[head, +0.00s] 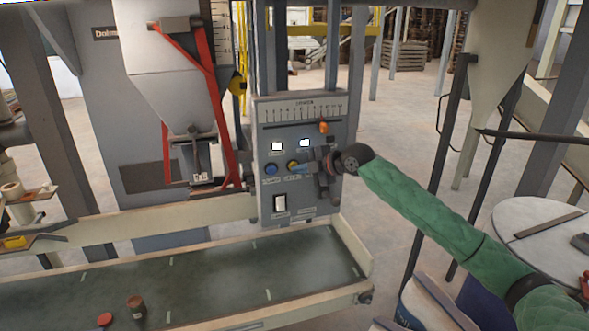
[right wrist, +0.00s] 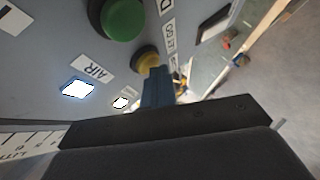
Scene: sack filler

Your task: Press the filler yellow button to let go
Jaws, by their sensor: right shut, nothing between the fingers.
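The control panel (head: 258,205) stands in the middle of the head view. Its yellow button (head: 292,164) sits just right of a blue button (head: 271,169). My right gripper (head: 304,165) is shut and empty, with its fingertips right at the yellow button. In the right wrist view, the blue fingers (right wrist: 157,88) point at the yellow button (right wrist: 147,60) and cover part of it. I cannot tell whether they touch or press it. A green button (right wrist: 123,18) is beside it; in the head view my gripper hides it. My left gripper is not in view.
A slider scale with an orange knob (head: 323,127) and lit squares (head: 278,147) are above the buttons; a white rocker switch (head: 280,203) is below. The filler hopper (head: 175,85) hangs at left.

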